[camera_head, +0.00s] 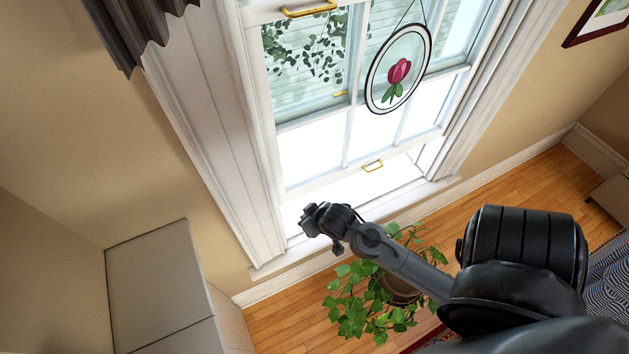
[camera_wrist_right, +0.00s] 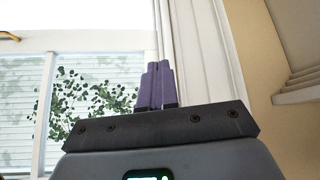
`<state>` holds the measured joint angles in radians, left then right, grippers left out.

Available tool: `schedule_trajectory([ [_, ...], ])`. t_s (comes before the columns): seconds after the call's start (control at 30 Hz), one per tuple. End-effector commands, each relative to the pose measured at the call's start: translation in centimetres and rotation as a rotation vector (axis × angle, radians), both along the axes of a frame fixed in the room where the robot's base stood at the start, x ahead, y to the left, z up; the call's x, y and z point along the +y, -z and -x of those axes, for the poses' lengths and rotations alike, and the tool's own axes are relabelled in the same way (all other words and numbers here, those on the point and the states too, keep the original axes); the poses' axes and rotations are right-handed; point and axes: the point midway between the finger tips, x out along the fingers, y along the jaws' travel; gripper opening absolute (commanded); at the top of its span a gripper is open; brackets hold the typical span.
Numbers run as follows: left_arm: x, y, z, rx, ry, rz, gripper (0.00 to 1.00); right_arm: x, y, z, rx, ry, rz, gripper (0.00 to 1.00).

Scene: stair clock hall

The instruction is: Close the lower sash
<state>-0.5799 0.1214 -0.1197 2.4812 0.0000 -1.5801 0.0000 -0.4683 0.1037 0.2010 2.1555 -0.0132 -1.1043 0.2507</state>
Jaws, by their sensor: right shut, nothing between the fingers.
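The lower sash (camera_head: 362,178) is a white-framed window panel, with its bottom rail raised above the sill (camera_head: 395,207) and a bright gap between them. A brass handle (camera_head: 373,165) is on its bottom rail. My right gripper (camera_head: 312,213) is near the window's lower left corner, left of and below that handle and apart from it. In the right wrist view its purple fingers (camera_wrist_right: 155,86) are together and empty, pointing up along the window's white side casing. My left gripper is out of view.
A round tulip ornament (camera_head: 399,70) hangs in front of the panes. Another brass handle (camera_head: 308,10) is higher up. A leafy potted plant (camera_head: 352,305) stands on the floor below my right forearm. A grey box-like piece (camera_head: 160,280) is at the left, and a dark curtain (camera_head: 130,30) above.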

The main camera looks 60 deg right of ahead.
Motion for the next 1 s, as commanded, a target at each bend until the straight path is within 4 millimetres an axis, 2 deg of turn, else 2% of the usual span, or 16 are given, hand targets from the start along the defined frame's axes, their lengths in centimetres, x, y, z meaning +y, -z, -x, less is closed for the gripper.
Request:
schedule_trajectory([
  [0.03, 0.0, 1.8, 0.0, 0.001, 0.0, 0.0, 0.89, -3.4, 1.9, -1.0, -0.037, 0.072, 0.012, 0.0],
  [0.1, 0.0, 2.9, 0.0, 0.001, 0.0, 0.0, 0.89, -7.5, 2.8, -1.9, -0.082, 0.155, 0.027, 0.0],
  [0.2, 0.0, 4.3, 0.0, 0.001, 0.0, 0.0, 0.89, -11.9, 3.6, -2.6, -0.114, 0.245, 0.039, 0.0],
  [0.23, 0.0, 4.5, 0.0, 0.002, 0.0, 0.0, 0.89, -12.7, 3.6, -2.8, -0.121, 0.263, 0.039, 0.0],
  [0.33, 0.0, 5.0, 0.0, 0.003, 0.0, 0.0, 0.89, -13.5, 2.8, -3.9, -0.154, 0.278, 0.038, 0.0],
  [0.47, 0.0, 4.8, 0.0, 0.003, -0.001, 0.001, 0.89, -13.7, 3.0, -4.9, -0.162, 0.277, 0.037, 0.0],
  [1.0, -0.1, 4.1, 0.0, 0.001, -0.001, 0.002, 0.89, -17.1, 9.1, -10.0, -0.16, 0.274, 0.037, 0.0],
])
